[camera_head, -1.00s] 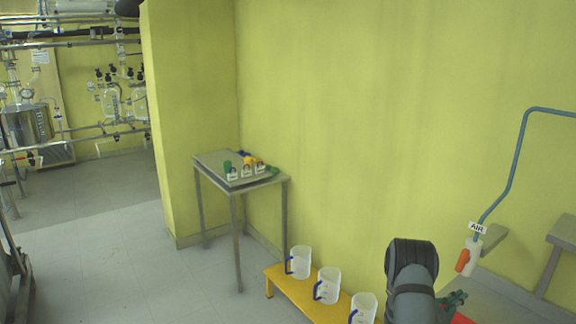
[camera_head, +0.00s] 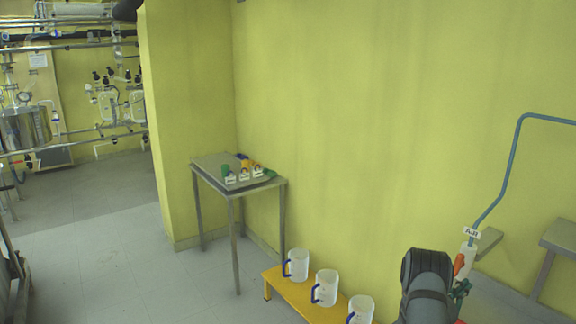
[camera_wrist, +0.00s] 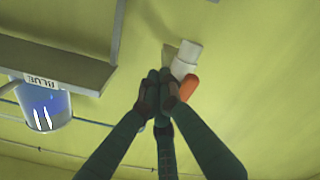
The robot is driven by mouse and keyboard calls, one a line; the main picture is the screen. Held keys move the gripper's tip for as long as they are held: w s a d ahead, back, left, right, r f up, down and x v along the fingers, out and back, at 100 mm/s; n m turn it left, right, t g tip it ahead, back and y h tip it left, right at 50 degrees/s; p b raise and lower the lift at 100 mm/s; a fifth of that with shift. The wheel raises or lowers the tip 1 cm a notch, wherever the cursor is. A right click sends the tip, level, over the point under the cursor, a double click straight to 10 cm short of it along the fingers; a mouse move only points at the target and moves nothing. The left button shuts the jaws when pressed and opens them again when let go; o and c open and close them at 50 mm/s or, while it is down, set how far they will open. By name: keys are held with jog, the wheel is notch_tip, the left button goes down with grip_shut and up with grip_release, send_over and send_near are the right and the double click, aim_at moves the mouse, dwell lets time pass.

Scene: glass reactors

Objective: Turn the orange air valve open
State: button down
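The orange air valve handle (camera_head: 459,263) sits on a white valve body (camera_head: 468,254) at the lower end of a blue-grey pipe, under an AIR label (camera_head: 471,232), at the right of the head view. In the wrist view the orange handle (camera_wrist: 189,87) hangs beside the white body (camera_wrist: 186,58). My gripper (camera_wrist: 160,88) has its fingertips together just left of the handle, with nothing visible between them. Contact with the handle cannot be told. In the head view my gripper (camera_head: 460,289) is just below the handle, partly hidden by my arm.
A yellow bench (camera_head: 291,292) with white jugs (camera_head: 324,288) stands left of my arm. A metal table (camera_head: 207,173) holds small coloured items. Grey shelves (camera_head: 558,241) are at right. The wrist view shows a jug labelled BLUE (camera_wrist: 42,104) by a shelf edge (camera_wrist: 60,66).

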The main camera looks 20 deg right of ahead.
jog(key=shift+w+d, duration=0.1)
jog(key=shift+d, duration=0.25)
jog(key=shift+w+a+r, duration=0.15)
jog(key=shift+w+r, duration=0.2)
jog(key=shift+w, duration=0.1)
dwell(0.9)
jog(key=shift+s+r+b, duration=0.1)
jog(key=shift+r+b, duration=0.1)
jog(key=shift+b, duration=3)
jog(key=shift+s+f+b, duration=0.15)
jog(key=shift+b, duration=0.15)
jog(key=shift+s+f+b, duration=0.1)
jog(key=shift+s+b, duration=0.15)
jog(key=shift+b, duration=0.2)
jog(key=b+v, duration=0.3)
jog(key=v, duration=0.2)
jog(key=shift+s+a+b, duration=0.1)
jog(key=shift+a+b, duration=0.2)
jog(key=shift+a, duration=0.05)
